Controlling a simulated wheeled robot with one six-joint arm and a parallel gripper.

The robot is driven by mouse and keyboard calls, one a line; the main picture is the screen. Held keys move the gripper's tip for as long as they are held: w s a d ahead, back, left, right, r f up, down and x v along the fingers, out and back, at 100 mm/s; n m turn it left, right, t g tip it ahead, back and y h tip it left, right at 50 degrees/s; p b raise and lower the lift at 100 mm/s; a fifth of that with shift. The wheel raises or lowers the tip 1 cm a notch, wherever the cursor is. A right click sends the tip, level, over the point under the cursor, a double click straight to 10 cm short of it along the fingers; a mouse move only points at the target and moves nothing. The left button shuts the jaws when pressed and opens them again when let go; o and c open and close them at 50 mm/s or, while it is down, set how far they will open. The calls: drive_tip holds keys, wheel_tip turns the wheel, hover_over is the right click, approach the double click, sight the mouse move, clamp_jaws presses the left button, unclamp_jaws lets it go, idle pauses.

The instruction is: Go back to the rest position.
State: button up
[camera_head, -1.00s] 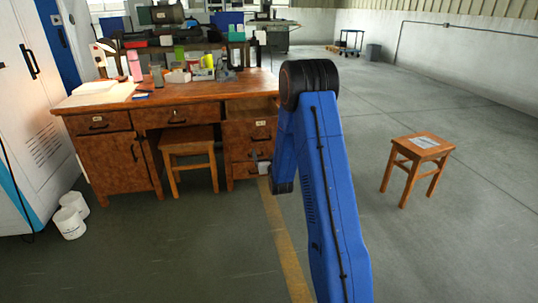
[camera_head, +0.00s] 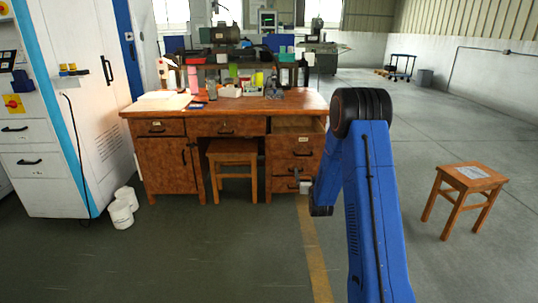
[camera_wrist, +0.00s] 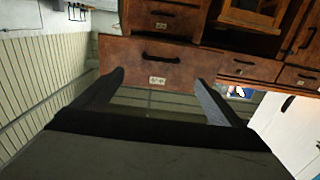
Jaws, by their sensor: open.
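My blue arm rises at the right of centre in the head view, its elbow high and its forearm bent down towards the desk. My gripper (camera_wrist: 157,78) shows in the wrist view with its two dark fingers spread wide and nothing between them. In the head view the gripper (camera_head: 304,185) is small and partly hidden by my forearm, in front of the desk's right drawers. The wrist view is upside down. A drawer front (camera_wrist: 155,65) with a handle and label lies beyond the fingers. This top right drawer (camera_head: 297,125) appears pulled out.
The wooden desk (camera_head: 165,167) carries bottles, boxes and papers. One stool (camera_head: 232,157) stands under it; another stool (camera_head: 468,178) stands at the right. White buckets (camera_head: 122,212) sit by the white cabinet (camera_head: 95,110) at left. The floor (camera_head: 215,255) before the desk is clear.

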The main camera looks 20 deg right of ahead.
drive_tip(key=s+a+r+n+g+y, duration=0.1)
drive_tip(key=s+a+r+g+y, duration=0.15)
drive_tip(key=s+a+r, duration=0.65)
drive_tip(key=s+a+r+n+g+y, duration=0.1)
drive_tip(key=s+a+r+g, duration=0.35)
drive_tip(key=s+r, duration=0.4)
drive_tip(key=s+a+g, duration=0.2)
drive_tip(key=s+a, duration=0.1)
drive_tip(key=s, duration=1)
drive_tip(key=s+a+g+y, duration=0.1)
drive_tip(key=s+a, duration=0.1)
drive_tip(key=s, duration=1.2)
drive_tip(key=s+a+f+n+g, duration=0.1)
drive_tip(key=s+a+g, duration=0.1)
drive_tip(key=s, duration=1.2)
drive_tip(key=shift+a+g, duration=0.3)
drive_tip(key=shift+a, duration=0.5)
drive_tip(key=shift+w+f+y, duration=0.1)
drive_tip(key=shift+y, duration=0.15)
